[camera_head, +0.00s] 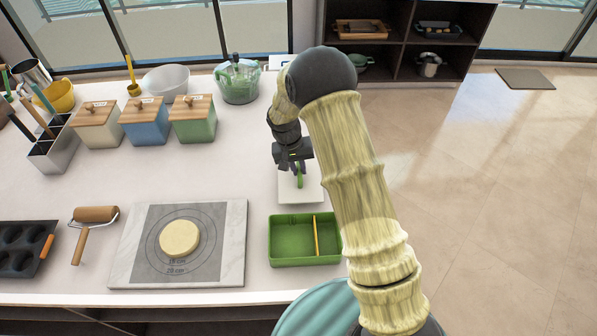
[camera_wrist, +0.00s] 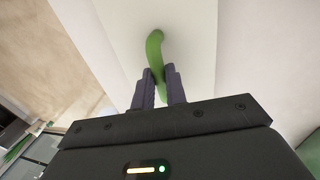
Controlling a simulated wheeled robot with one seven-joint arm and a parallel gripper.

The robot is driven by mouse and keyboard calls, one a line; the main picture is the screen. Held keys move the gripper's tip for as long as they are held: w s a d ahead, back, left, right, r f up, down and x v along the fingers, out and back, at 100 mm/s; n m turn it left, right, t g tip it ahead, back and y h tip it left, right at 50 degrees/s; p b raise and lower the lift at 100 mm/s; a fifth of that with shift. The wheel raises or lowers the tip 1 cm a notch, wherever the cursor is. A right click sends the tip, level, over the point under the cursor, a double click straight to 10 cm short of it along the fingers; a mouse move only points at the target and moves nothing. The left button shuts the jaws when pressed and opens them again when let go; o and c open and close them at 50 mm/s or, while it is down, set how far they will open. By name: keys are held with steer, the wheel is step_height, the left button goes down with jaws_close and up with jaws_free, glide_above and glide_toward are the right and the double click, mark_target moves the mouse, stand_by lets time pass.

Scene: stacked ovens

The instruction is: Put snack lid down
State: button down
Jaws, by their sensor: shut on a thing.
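The snack lid (camera_head: 312,193) is a pale, flat panel with a green curved handle (camera_head: 300,181). My gripper (camera_head: 296,168) is shut on this handle, with the lid just behind the green snack box (camera_head: 290,262). In the wrist view, the dark fingers of my gripper (camera_wrist: 159,76) pinch the green handle (camera_wrist: 155,45), and the pale lid (camera_wrist: 198,35) spreads behind it. I cannot tell whether the lid touches the counter. The snack box is open on top, with a yellow divider.
A marble board (camera_head: 232,220) with a round piece of dough (camera_head: 180,238) lies left of the box. Three wooden-lidded canisters (camera_head: 192,125) and a green-tinted bowl (camera_head: 238,82) stand farther back. Bare counter (camera_head: 235,165) lies left of the lid. The counter's right edge is close by.

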mark_target(299, 174)
step_height(299, 174, down, 3)
steer(key=shift+w+r, duration=0.1)
steer(key=shift+r, duration=0.05)
steer(key=shift+s, duration=0.2)
steer(key=c, duration=1.4)
jaws_free()
steer(key=shift+c, duration=0.2)
steer(key=shift+w, duration=0.1)
step_height(299, 174, up, 12)
steer(key=a+b, duration=0.2)
steer(key=b, duration=0.1)
steer(key=shift+a, duration=0.15)
